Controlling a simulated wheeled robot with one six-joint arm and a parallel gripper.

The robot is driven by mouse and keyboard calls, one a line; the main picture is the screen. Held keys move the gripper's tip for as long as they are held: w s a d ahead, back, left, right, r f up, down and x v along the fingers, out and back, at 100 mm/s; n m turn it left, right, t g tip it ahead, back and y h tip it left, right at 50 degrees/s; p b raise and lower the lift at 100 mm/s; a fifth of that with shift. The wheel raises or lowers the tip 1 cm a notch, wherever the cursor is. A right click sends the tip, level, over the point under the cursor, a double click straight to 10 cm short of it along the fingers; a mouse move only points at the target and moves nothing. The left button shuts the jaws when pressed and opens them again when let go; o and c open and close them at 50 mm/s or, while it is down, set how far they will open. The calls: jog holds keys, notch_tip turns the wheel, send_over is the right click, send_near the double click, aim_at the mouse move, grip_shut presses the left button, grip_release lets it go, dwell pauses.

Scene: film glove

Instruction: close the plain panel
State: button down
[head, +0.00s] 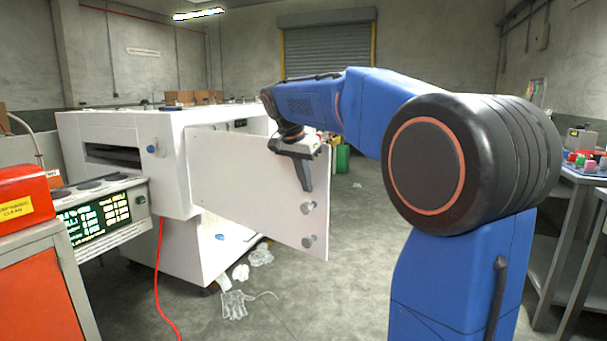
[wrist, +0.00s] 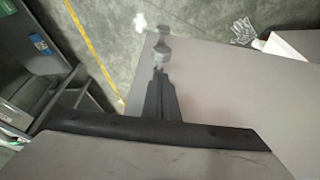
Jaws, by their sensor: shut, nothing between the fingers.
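The plain panel (head: 240,190) is a flat white door on the front of the large white machine (head: 105,130). It stands swung open, out toward the right, with two grey knobs (head: 308,224) near its free edge. My gripper (head: 306,186) is shut and empty, pointing down in front of the panel's upper right part, above the knobs. In the wrist view the shut fingers (wrist: 160,75) point toward a knob (wrist: 160,48), with the panel (wrist: 215,85) behind them. I cannot tell whether the fingers touch the panel.
A red cable (head: 160,280) hangs to the floor below the machine. Crumpled white film and a glove shape (head: 240,303) lie on the floor under the panel. A control box with a green display (head: 95,220) and a red cabinet (head: 30,260) stand at left. A bench (head: 575,178) stands at right.

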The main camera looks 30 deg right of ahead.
aim_at(313, 204)
jog(key=shift+x, duration=2.05)
jog(key=shift+d, duration=0.1)
